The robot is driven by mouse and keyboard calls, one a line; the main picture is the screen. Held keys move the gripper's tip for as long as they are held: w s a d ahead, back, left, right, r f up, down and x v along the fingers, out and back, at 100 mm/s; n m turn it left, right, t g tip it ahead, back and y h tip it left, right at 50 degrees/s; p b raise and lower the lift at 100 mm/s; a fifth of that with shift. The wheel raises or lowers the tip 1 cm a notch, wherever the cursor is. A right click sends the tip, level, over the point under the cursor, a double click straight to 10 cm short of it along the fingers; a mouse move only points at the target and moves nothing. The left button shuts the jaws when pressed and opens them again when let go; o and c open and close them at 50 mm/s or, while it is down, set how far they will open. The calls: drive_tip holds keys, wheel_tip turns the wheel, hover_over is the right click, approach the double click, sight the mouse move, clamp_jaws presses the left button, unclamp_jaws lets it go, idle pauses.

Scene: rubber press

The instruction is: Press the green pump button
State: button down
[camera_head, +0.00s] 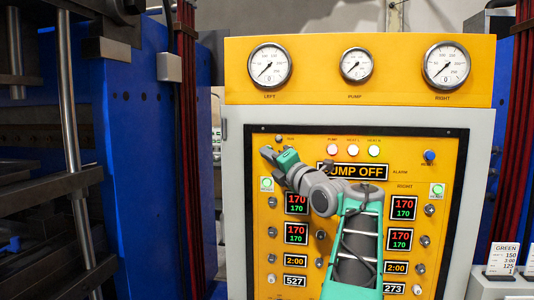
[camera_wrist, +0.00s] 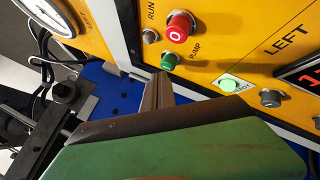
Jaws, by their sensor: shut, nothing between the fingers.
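The green pump button (camera_wrist: 168,62) is on the yellow panel in the wrist view, by the "PUMP" label and just below the red button marked 0 (camera_wrist: 180,27). My gripper (camera_wrist: 160,78) is shut and empty. Its tips appear just below the green button in that picture; whether they touch it I cannot tell. In the head view my gripper (camera_head: 268,152) is at the panel's upper left, and the green button cannot be made out there. The display (camera_head: 368,170) reads "PUMP OFF", its left end partly covered by my arm.
A lit green button (camera_wrist: 229,84) and a grey knob (camera_wrist: 271,98) are near the "LEFT" label. A small grey knob (camera_wrist: 150,36) is by "RUN". The blue press frame (camera_head: 140,150) stands left of the cabinet. Dials (camera_head: 270,66) line the top.

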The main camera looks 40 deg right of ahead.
drive_tip(key=shift+w+d, duration=0.55)
drive_tip(key=shift+d, duration=0.2)
idle(0.9)
drive_tip(key=shift+s, duration=0.1)
drive_tip(key=s+a+b, duration=0.1)
drive_tip(key=a+b, duration=0.1)
drive_tip(key=b, duration=0.1)
drive_tip(key=shift+s, duration=0.2)
idle(0.4)
drive_tip(key=s+a+b, duration=0.1)
drive_tip(key=a+b, duration=0.1)
drive_tip(key=s+a+b, duration=0.2)
drive_tip(key=b, duration=0.1)
idle(0.4)
